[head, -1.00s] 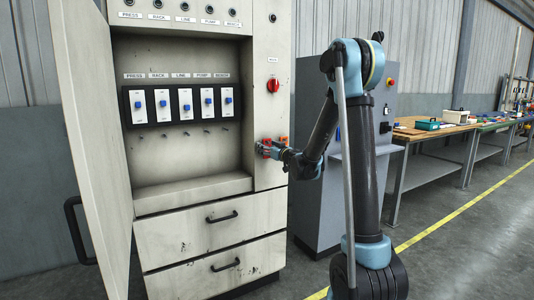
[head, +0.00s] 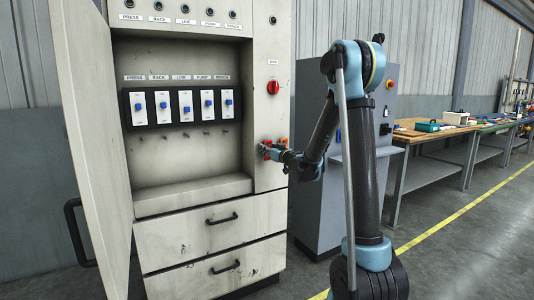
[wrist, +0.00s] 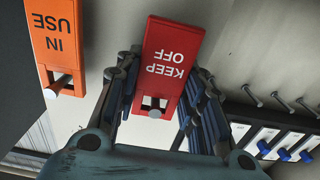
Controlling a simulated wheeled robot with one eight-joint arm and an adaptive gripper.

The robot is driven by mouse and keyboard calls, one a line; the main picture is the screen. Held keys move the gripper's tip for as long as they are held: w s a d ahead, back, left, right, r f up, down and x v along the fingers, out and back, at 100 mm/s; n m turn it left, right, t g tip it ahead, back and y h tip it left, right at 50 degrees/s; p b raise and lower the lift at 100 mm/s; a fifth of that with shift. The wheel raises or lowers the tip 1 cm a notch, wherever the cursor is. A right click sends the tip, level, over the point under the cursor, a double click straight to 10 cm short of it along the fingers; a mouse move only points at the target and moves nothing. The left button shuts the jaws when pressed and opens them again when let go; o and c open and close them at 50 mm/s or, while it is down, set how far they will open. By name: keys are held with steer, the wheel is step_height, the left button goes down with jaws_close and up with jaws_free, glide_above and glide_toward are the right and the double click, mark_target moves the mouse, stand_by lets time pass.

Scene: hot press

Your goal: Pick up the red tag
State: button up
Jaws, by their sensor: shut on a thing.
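The red tag (wrist: 170,62), lettered KEEP OFF, hangs upside down in the wrist view between the two fingers of my gripper (wrist: 162,100). The fingers are shut on its sides, and a slot shows at its lower end in that view. In the head view my gripper (head: 268,152) is at the narrow right panel of the cabinet, below the red rotary knob. The tag shows there only as a small red patch, partly hidden by the gripper.
An orange IN USE tag (wrist: 56,42) hangs close beside the red one. Bare pegs (wrist: 280,100) and a row of blue-handled switches (head: 185,104) are in the cabinet recess. The cabinet door (head: 88,130) stands open at left. A grey machine (head: 325,165) stands right of the cabinet.

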steer(key=v, duration=1.7)
steer(key=shift+d, duration=0.15)
